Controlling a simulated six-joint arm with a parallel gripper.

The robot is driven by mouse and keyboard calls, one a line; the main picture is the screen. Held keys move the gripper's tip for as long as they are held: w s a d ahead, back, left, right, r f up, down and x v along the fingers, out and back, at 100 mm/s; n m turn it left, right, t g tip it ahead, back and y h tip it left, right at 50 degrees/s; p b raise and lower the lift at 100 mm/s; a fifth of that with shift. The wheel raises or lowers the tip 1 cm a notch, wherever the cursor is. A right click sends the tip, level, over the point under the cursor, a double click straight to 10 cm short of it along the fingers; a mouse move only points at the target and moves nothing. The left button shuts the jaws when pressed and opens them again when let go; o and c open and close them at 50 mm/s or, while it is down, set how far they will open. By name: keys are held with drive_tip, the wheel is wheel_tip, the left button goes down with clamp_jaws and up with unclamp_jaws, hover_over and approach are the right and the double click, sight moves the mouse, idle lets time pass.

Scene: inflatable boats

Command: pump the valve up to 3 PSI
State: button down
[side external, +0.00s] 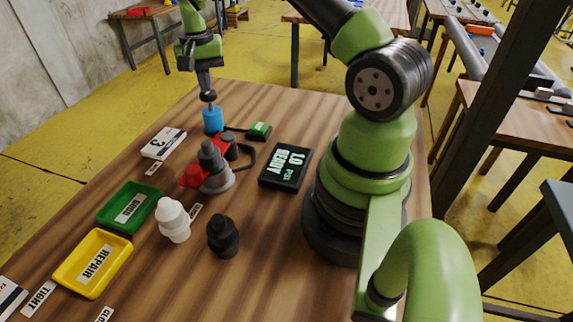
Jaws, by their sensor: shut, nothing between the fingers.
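My gripper (205,84) is shut and empty, pointing down at the far end of the table. It is directly above a blue cylinder (212,121) with a dark round knob (208,97) on top, which looks like a pump. Whether the fingertips touch the knob is hard to tell. A grey valve (212,161) stands upright nearer the camera, with a red part (190,177) at its left and a dark piece beside it. A black display (285,167) reads "1.0 PSI READY". A white card (164,143) shows a 3.
A green button box (259,130) sits right of the pump. A white valve (173,220) and a black valve (223,235) stand in front. A green "GOOD" tray (112,222) and yellow "REPAIR" tray (75,278) lie left.

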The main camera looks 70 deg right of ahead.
drive_tip(key=shift+f, duration=1.4)
drive_tip(key=shift+r, duration=2)
idle(0.5)
idle(0.9)
